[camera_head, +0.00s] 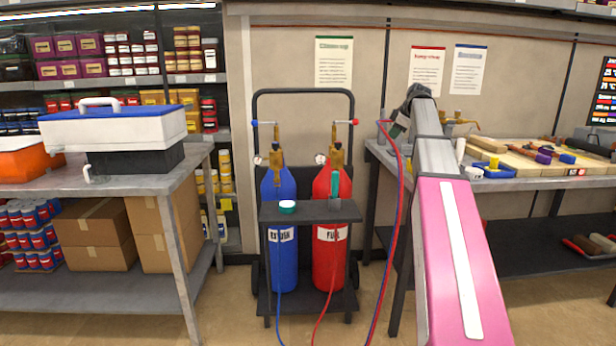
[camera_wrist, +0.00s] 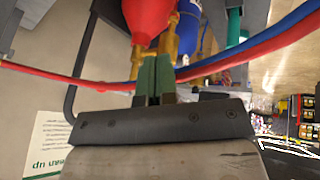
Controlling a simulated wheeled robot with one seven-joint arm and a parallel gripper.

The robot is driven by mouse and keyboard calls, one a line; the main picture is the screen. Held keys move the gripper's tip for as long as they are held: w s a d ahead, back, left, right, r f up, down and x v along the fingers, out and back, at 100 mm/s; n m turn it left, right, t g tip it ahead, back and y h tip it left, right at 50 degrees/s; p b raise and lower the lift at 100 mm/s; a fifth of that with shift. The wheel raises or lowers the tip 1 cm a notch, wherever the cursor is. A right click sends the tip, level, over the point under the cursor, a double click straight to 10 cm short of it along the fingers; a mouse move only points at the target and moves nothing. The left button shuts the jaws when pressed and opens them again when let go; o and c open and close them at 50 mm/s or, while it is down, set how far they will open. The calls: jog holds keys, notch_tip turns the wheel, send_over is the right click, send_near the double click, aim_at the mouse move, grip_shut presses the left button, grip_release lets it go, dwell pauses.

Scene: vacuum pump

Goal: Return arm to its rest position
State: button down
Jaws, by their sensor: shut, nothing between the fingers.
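My gripper (camera_wrist: 154,72) shows in the wrist view with its two green fingers together and nothing between them. The fingers point toward the red cylinder (camera_wrist: 147,18) and its brass fitting; whether they touch it cannot be told. In the head view my pink and grey arm reaches forward to the right workbench's left end, and the gripper (camera_head: 399,127) is small and partly hidden there by the wrist. The red fuel cylinder (camera_head: 330,225) and the blue oxygen cylinder (camera_head: 281,215) stand upright on a black cart left of the arm.
Red and blue hoses (camera_head: 398,215) hang close beside my arm and cross near the fingers in the wrist view (camera_wrist: 255,48). The right workbench (camera_head: 510,184) holds wooden boards and tools. A left bench (camera_head: 75,184) carries a cooler. Open floor lies before the cart.

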jog(key=s+a+f+m+g+h, duration=0.1)
jog(key=s+a+f+m, duration=0.2)
jog(key=f, duration=0.7)
jog(key=s+a+f+m+g, duration=0.1)
jog(key=s+a+f+m, duration=0.15)
jog(key=s+f, duration=0.55)
jog(key=s+a+f+m+h, duration=0.1)
jog(key=s+a+f+m, duration=0.15)
jog(key=f, duration=0.95)
jog(key=s+a+f+m+g+h, duration=0.1)
jog(key=s+a+f+m, duration=0.2)
jog(key=s+f, duration=0.6)
jog(key=s+a+f+m+g+h, duration=0.1)
jog(key=s+a+f+m, duration=0.2)
jog(key=s+f, duration=0.7)
jog(key=s, duration=0.3)
jog(key=shift+s+a+f+m+g, duration=0.2)
jog(key=shift+a+f+m+g, duration=0.05)
jog(key=shift+m+g, duration=0.05)
